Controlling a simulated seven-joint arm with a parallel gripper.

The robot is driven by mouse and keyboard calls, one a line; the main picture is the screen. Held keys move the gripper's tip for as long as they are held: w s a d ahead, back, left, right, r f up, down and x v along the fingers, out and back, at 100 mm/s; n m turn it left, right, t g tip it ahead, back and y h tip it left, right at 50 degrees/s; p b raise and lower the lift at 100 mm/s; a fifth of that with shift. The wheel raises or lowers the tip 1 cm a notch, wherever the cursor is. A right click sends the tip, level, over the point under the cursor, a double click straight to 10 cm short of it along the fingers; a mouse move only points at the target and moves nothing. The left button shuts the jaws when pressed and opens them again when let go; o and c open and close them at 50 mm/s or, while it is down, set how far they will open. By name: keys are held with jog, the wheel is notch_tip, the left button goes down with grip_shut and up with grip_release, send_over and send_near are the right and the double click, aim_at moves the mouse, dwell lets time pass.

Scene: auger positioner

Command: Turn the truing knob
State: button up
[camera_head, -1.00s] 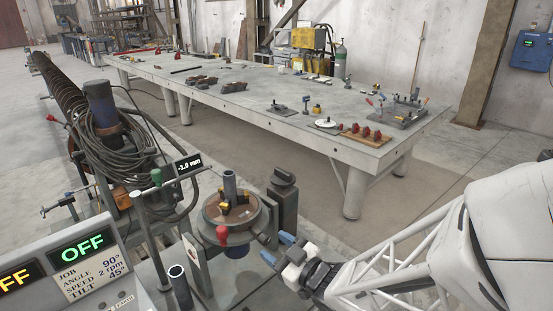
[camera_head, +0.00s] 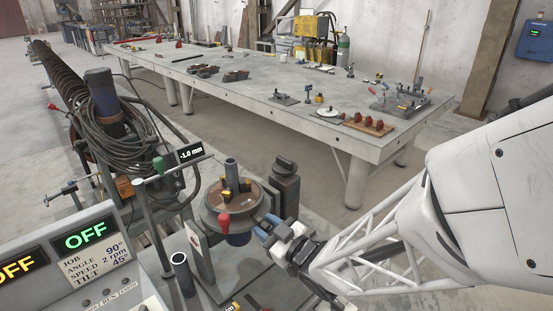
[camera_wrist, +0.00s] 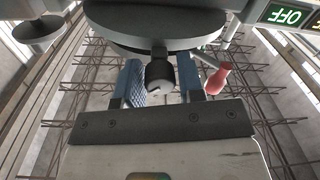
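A dark round knob (camera_wrist: 158,80), which I take to be the truing knob, sticks out from under the edge of a round chuck plate in the wrist view. My gripper (camera_wrist: 160,75) has its blue fingers on either side of this knob. The fingers stand apart and do not look clamped on it; any contact is hard to tell. In the head view my gripper (camera_head: 266,226) is at the right side of the round chuck (camera_head: 236,207), and its fingers hide the knob.
A red-tipped handle (camera_head: 223,222) is close to the fingers. A dark post (camera_head: 285,187) stands behind the gripper. A readout (camera_head: 190,152) shows -1.0 mm. The control panel (camera_head: 86,236) reads OFF. A long worktable (camera_head: 330,135) with tools stands behind.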

jog(key=c, duration=0.5)
jog(key=shift+m, duration=1.6)
jog(key=o, duration=0.9)
jog(key=shift+o, duration=0.2)
jog(key=shift+d, duration=0.1)
jog(key=v, duration=0.7)
jog(key=shift+s+d, duration=0.25)
